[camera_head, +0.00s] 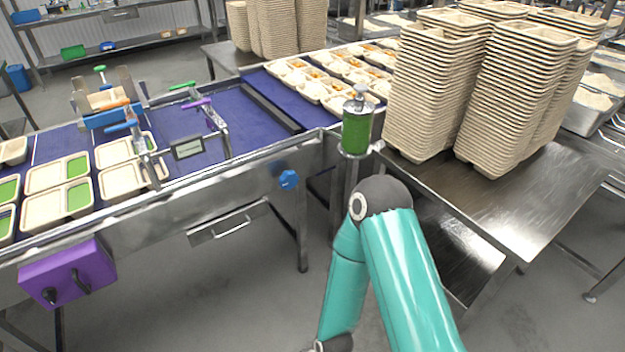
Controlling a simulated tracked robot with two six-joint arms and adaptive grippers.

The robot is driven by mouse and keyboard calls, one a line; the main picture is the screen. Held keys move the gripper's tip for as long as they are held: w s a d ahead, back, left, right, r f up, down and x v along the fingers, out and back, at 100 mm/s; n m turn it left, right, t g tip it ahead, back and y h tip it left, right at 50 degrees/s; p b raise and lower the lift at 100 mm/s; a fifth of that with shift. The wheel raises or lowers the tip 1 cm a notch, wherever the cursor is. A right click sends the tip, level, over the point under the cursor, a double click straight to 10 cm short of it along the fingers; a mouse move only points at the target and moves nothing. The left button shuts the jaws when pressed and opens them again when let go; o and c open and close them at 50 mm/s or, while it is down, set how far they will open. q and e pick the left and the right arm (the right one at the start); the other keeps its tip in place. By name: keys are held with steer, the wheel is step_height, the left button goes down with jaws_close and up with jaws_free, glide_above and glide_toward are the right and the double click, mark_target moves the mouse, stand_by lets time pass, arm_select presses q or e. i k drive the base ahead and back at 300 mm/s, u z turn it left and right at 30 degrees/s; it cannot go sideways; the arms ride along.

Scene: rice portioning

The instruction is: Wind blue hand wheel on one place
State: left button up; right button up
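My teal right arm comes in from the bottom right, bends at a dark grey joint right of the wheel, and runs down to the bottom edge, where a dark joint is cut off. Its gripper is out of the picture. My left arm and gripper do not show.
A purple control box (68,272) hangs on the conveyor's front left. A green-filled cylinder (357,134) stands behind my arm's elbow. Tall stacks of trays (435,90) stand on a steel table (510,205) at right. The floor below the wheel is open.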

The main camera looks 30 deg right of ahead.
mark_target(288, 178)
steer(key=z, duration=0.05)
steer(key=i, duration=1)
steer(key=z, duration=0.05)
